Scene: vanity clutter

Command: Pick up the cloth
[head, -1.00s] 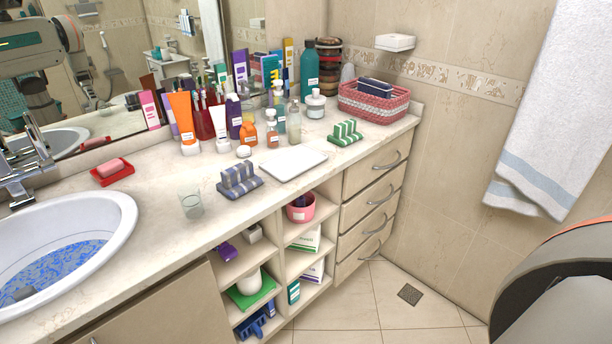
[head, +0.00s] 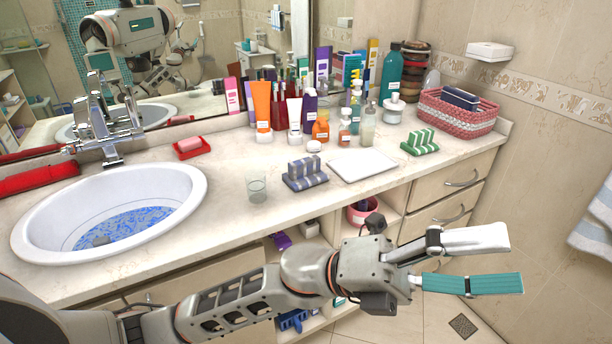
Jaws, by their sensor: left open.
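Several things could be the cloth, and I cannot tell which is meant. A blue-grey and white striped folded piece (head: 305,177) stands on the counter beside the glass. A similar green and white striped piece (head: 421,142) lies further right, in front of the basket. A white towel (head: 596,222) with a blue band hangs at the right edge, partly cut off. My left gripper (head: 516,262) is open and empty, in front of the drawers and below counter height, apart from all of these. My right gripper is out of view.
The counter (head: 222,203) has bare room between the sink (head: 188,182) and the glass (head: 257,189). A flat white tray (head: 363,165) lies right of the blue-grey piece. Bottles and tubes crowd the back by the mirror. A woven basket (head: 457,118) stands at the right end.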

